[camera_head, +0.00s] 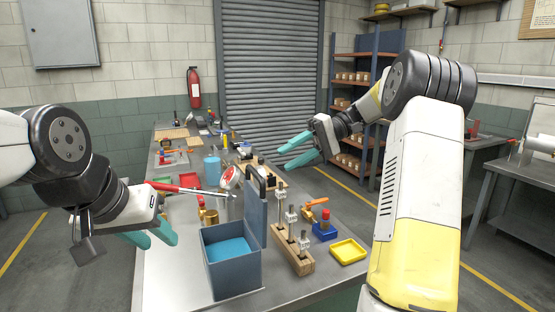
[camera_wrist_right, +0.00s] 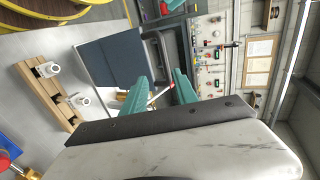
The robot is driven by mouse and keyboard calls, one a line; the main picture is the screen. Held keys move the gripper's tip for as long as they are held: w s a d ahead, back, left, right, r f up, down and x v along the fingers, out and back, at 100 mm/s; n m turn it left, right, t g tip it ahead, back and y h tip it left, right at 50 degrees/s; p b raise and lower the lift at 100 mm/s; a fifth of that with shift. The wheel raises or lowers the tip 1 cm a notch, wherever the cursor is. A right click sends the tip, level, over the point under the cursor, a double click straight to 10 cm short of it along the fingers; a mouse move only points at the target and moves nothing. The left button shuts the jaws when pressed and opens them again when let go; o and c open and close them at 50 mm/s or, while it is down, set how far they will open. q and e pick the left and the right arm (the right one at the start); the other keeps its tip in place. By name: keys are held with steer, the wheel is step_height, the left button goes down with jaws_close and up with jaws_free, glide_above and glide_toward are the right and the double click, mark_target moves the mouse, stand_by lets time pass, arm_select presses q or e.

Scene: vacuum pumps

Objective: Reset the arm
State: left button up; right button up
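My left arm comes in from the left, and its gripper (camera_head: 150,238) hangs low beside the table's left edge, its teal fingers apart and nothing visible between them. My right gripper (camera_head: 298,150) is raised above the right side of the table, pointing left, with its two teal fingers apart and empty. In the right wrist view the same gripper (camera_wrist_right: 161,92) also shows a gap between the fingers.
The metal table (camera_head: 177,270) holds an open grey-blue box (camera_head: 233,275), a wooden stand (camera_head: 294,250) with metal fittings, a yellow tray (camera_head: 348,251), a blue cylinder (camera_head: 212,168) and a red-handled tool (camera_head: 178,188) near my left wrist. Shelves (camera_head: 358,120) stand behind.

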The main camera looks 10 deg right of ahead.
steer(key=s+a+m+t+h, duration=0.2)
steer(key=s+a+h, duration=0.25)
steer(key=s, duration=0.45)
steer(key=s+d+f+t+h, duration=0.2)
steer(key=s+t+h, duration=0.1)
steer(key=s, duration=0.3)
steer(key=s+d+f+t+h, duration=0.2)
steer(key=s+f+t+h, duration=0.1)
steer(key=s, duration=0.4)
steer(key=shift+d+f+t, duration=0.3)
steer(key=shift+t, duration=0.5)
